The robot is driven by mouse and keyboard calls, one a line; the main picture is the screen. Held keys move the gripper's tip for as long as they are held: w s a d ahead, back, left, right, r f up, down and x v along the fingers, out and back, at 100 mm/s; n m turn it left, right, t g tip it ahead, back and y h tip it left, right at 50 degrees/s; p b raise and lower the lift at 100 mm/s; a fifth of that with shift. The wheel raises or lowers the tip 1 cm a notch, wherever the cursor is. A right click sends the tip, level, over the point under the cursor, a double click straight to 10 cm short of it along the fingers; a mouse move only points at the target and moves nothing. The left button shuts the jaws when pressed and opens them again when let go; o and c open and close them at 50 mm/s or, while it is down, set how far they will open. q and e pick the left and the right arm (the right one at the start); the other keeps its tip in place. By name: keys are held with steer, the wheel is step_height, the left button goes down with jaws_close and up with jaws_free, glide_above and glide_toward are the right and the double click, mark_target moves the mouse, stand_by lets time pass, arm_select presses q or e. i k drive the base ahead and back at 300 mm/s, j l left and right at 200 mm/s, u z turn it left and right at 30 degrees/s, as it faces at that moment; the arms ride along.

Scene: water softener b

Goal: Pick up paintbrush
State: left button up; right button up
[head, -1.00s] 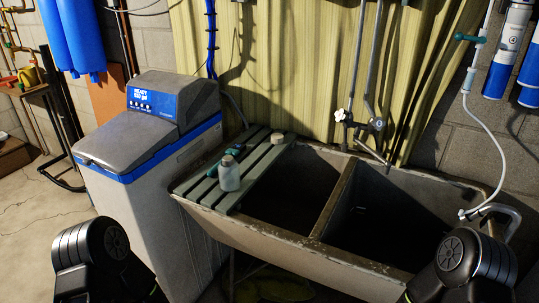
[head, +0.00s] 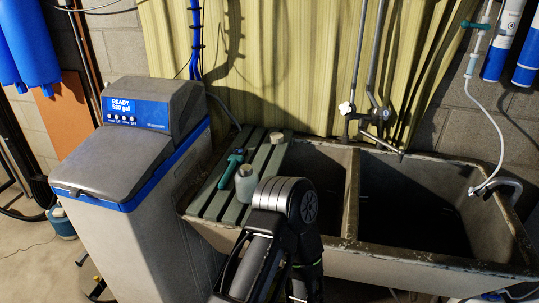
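A slim teal object (head: 232,168) lies lengthwise on the slatted board across the left end of the sink. It is probably the paintbrush, but it is too small to be sure. No gripper fingers show for either arm.
The slatted board (head: 217,205) also bears a small round tan item (head: 276,137). The two-basin sink (head: 350,190) has taps behind it. A grey water softener (head: 128,150) with a blue trim stands close at the left. A hose hangs at the right.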

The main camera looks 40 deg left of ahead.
mark_target(237, 153)
steer(key=k+j+z, duration=0.1)
steer(key=j, duration=0.4)
steer(key=k+j+z, duration=0.1)
steer(key=k+j, duration=0.25)
steer(key=k+j+z, duration=0.1)
steer(key=k+j, duration=0.15)
steer(key=j, duration=0.3)
steer(key=k+j+z, duration=0.1)
steer(key=k+j, duration=0.2)
steer(key=j, duration=0.15)
